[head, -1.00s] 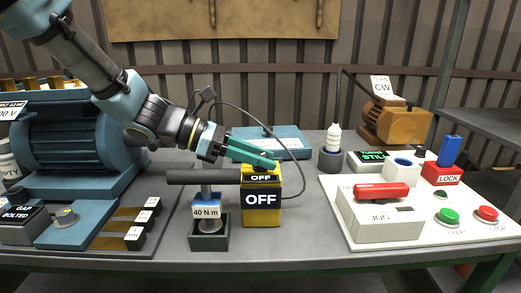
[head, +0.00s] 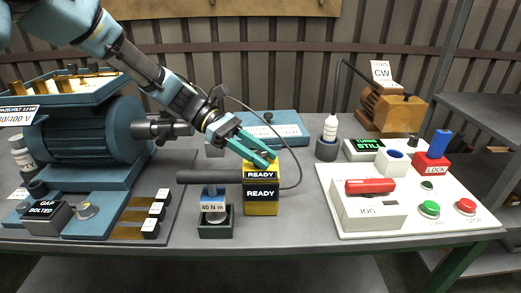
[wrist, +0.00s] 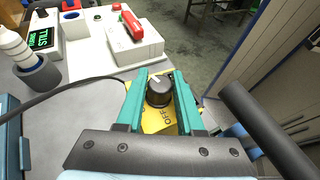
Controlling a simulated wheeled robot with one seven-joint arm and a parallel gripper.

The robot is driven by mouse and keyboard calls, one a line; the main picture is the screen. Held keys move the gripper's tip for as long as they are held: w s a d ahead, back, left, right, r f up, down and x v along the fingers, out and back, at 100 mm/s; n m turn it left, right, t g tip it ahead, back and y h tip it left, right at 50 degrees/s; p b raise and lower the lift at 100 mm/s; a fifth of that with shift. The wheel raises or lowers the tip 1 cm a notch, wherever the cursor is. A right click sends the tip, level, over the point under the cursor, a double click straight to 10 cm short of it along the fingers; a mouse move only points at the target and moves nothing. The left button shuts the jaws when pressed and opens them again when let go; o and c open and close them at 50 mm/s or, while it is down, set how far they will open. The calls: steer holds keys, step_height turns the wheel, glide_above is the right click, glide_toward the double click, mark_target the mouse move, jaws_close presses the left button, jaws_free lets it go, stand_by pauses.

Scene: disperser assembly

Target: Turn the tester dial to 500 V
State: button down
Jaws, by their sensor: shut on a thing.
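The tester (head: 262,209) is a yellow box on the bench, with black displays reading READY on its front and upper edge. Its black dial (wrist: 158,94) shows in the wrist view on the yellow top face, with a white mark at its far left side. The word OFF is printed on the near side of that face; a 500 V label cannot be made out. My gripper (head: 264,161) comes down from the upper left onto the tester's top. It also shows in the wrist view (wrist: 160,88), its teal fingers shut on the dial from both sides.
A torque wrench (head: 210,177) stands in a dark holder just left of the tester. A cable curves behind it to the right. A white control panel (head: 410,222) with a red handle and buttons lies to the right. A blue motor (head: 85,145) stands at the left.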

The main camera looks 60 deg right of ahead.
stand_by(0.3)
steer(key=c, duration=0.5)
jaws_free()
steer(key=shift+c, duration=0.2)
steer(key=shift+w, duration=0.1)
steer(key=b+v, duration=0.2)
steer(key=v, duration=0.8)
steer(key=shift+w, duration=0.3)
